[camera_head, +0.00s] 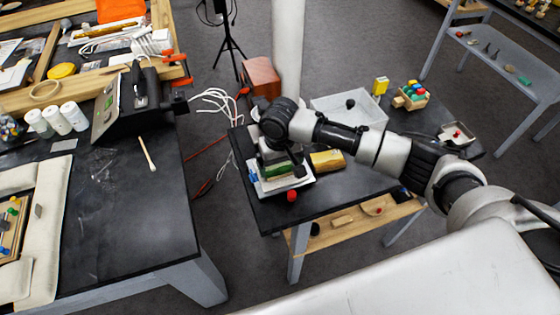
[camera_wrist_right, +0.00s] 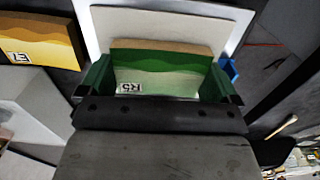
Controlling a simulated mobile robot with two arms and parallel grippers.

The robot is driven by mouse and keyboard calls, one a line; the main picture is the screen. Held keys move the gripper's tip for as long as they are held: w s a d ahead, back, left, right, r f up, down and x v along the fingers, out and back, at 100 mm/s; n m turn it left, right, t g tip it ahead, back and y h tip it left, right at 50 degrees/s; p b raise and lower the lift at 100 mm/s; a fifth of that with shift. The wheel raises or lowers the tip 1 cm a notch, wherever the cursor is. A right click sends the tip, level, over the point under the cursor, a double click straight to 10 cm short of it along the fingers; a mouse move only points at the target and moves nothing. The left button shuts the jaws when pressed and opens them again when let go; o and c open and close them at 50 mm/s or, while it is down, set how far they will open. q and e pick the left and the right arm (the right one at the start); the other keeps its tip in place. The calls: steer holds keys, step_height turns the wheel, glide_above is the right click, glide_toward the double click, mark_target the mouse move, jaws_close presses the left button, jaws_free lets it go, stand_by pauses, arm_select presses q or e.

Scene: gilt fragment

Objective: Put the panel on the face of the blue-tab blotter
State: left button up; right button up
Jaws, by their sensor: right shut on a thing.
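The panel (camera_wrist_right: 160,73), with green wavy bands, a tan edge and a small printed tag, is between the fingers of my right gripper (camera_wrist_right: 162,88). The gripper is shut on it. In the head view the panel (camera_head: 280,169) shows as a green strip under my right gripper (camera_head: 282,166). The blotter (camera_head: 268,189) is a pale slab on the dark table, with a blue tab (camera_head: 252,177) at its left. In the wrist view the blotter (camera_wrist_right: 180,22) lies behind the panel, its blue tab (camera_wrist_right: 228,68) at right. I cannot tell whether panel and blotter touch. My left gripper is out of view.
A yellow panel (camera_head: 328,160) lies right of the blotter. A red knob-like thing (camera_head: 292,195) is at the table's front edge. A clear tray (camera_head: 348,108), a yellow block (camera_head: 380,86) and a rack of coloured pieces (camera_head: 411,97) stand farther back.

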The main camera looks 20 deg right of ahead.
mark_target(280, 166)
steer(key=o, duration=0.6)
steer(key=shift+f, duration=0.1)
steer(key=shift+r, duration=0.3)
step_height(280, 166, up, 12)
steer(key=shift+f+b, duration=0.15)
steer(key=shift+b, duration=0.3)
